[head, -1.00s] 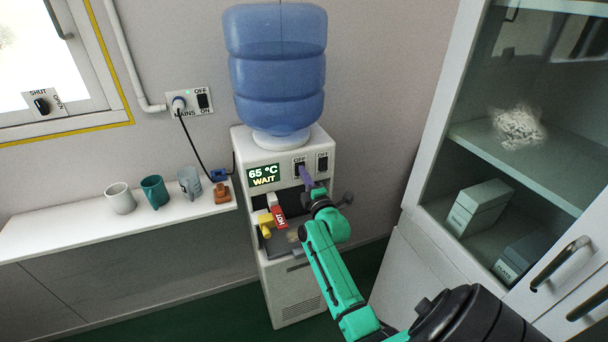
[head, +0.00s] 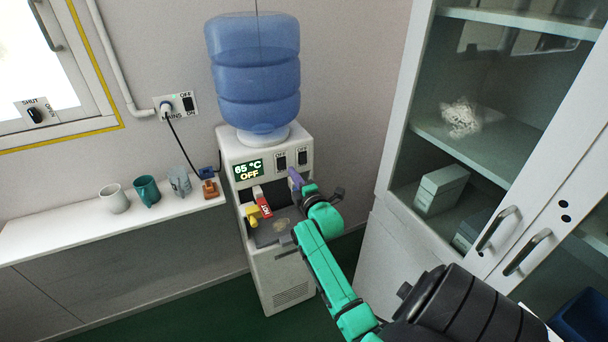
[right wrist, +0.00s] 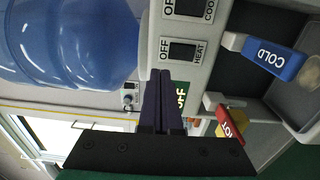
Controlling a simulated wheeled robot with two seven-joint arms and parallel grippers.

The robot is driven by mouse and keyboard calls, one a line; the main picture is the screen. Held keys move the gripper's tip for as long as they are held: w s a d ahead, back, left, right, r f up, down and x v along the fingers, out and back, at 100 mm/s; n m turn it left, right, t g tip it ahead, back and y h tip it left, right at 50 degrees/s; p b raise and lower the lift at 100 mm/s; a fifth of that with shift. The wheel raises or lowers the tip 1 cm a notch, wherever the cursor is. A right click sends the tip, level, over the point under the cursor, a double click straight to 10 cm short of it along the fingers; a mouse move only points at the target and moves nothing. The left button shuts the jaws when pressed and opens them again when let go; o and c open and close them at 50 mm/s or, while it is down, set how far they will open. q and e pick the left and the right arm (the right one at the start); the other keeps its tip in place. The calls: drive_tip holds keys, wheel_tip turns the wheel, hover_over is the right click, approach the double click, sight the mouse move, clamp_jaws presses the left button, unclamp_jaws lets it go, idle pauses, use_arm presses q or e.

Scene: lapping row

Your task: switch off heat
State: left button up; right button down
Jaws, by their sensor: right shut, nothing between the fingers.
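The water dispenser (head: 262,150) stands against the wall with a blue bottle on top. Its display (head: 249,169) reads 65 °C and OFF. The dark heat switch (head: 280,162) is on the front panel right of the display. It also shows in the right wrist view (right wrist: 182,52), labelled OFF and HEAT; its rocker tilt is hard to tell. The cool switch (head: 302,157) is to its right. My right gripper (head: 292,172) is shut and empty, its purple fingertips just in front of the panel below the switches. In the wrist view the fingertips (right wrist: 160,74) appear close to the heat switch. My left gripper is out of view.
The red hot tap (head: 264,207) and a yellow part (head: 252,213) are below the display; the blue cold tap (right wrist: 270,60) shows in the wrist view. The mains switch (head: 188,104) is on the wall. Mugs stand on the left shelf (head: 70,222). A glass cabinet (head: 392,130) is at right.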

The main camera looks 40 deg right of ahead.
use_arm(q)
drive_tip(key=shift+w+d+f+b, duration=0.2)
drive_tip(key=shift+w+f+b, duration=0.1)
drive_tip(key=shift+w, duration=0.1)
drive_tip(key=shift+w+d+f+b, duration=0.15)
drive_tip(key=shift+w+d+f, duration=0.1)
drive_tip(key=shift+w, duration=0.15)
use_arm(e)
drive_tip(key=shift+d+v, duration=0.1)
drive_tip(key=shift+v, duration=1.15)
drive_tip(key=shift+d+v, duration=0.15)
drive_tip(key=shift+v, duration=1.1)
